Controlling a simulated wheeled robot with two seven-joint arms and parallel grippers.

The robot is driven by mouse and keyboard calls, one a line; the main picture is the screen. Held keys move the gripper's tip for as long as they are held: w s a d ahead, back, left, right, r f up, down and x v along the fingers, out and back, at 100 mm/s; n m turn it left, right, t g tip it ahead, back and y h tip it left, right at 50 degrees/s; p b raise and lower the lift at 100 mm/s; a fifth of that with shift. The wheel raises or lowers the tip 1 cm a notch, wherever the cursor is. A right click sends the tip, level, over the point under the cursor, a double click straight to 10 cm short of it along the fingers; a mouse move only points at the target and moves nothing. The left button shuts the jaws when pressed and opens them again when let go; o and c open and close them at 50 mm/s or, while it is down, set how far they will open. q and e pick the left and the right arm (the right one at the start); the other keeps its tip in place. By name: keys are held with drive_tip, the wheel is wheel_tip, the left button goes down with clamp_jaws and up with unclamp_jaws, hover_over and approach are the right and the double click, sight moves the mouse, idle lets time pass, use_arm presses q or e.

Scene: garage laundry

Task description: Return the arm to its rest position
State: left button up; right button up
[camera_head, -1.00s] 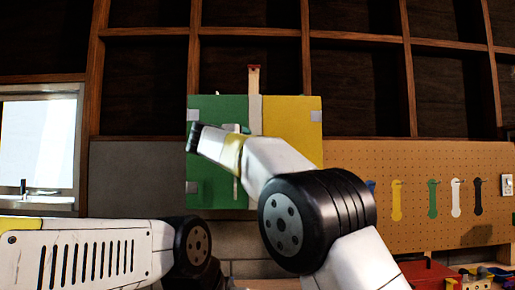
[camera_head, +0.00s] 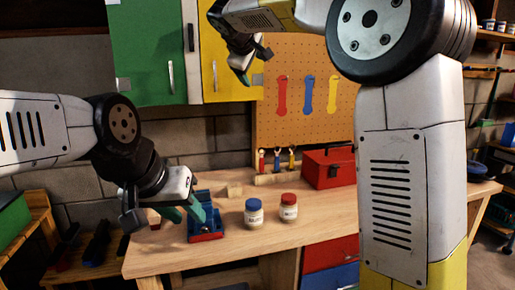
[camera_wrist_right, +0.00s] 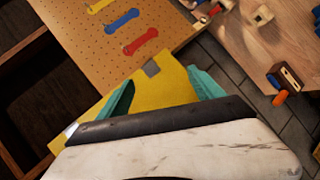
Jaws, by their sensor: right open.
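My right arm is raised and bent in the head view, crossing the upper right of the picture. My right gripper (camera_head: 243,66) hangs in front of the yellow cabinet door (camera_head: 222,88). In the right wrist view its teal fingers (camera_wrist_right: 163,92) are spread, with the yellow door showing between them and nothing held. My left gripper (camera_head: 184,213) points down over the left part of the workbench (camera_head: 285,236), close to a blue and red tray (camera_head: 206,237). Its teal fingers look apart, and I see nothing held between them.
A blue-lidded jar (camera_head: 254,213), a red-lidded jar (camera_head: 289,208) and a red toolbox (camera_head: 327,168) stand on the bench. A pegboard (camera_head: 300,110) with coloured wrenches hangs behind. The green cabinet door (camera_head: 146,50) is beside the yellow one. The bench front is clear.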

drive_tip(key=s+d+f+m+g+y, duration=0.2)
drive_tip(key=s+d+f+m+g, duration=0.3)
drive_tip(key=s+d+f, duration=0.95)
drive_tip(key=s+f+m, duration=0.2)
drive_tip(key=s+f, duration=0.1)
drive_tip(key=s, duration=0.4)
drive_tip(key=s+d+f+m+y, duration=0.1)
drive_tip(key=s+f+m, duration=0.1)
drive_tip(key=s+f, duration=0.2)
drive_tip(key=s+f+m+g+y, duration=0.1)
drive_tip(key=s+f, duration=0.3)
drive_tip(key=s, duration=0.6)
drive_tip(key=shift+d+f+m, duration=0.25)
drive_tip(key=shift+d+m, duration=0.1)
drive_tip(key=shift+m, duration=0.35)
